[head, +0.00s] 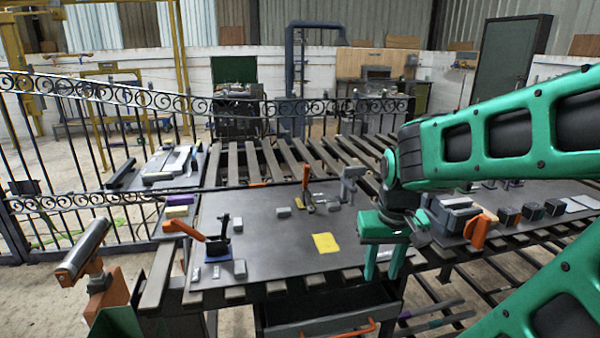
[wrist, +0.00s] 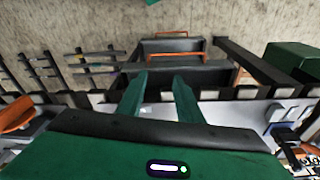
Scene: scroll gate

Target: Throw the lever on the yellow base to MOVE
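A lever with an upright orange handle (head: 306,178) stands near the middle of the dark table (head: 262,240). Small yellow parts (head: 299,203) show at its foot; its markings are too small to read. My gripper (head: 382,270) is right of this lever and nearer the table's front edge, pointing down. Its two green fingers are apart with nothing between them, also in the wrist view (wrist: 158,85). The lever cannot be made out in the wrist view.
A second lever (head: 218,240) stands on a blue base at the table's left, with an orange handle (head: 183,230). A flat yellow plate (head: 325,243) lies left of my gripper. A grey upright clamp (head: 350,184) stands close right of the orange lever. An open drawer (head: 322,308) is below.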

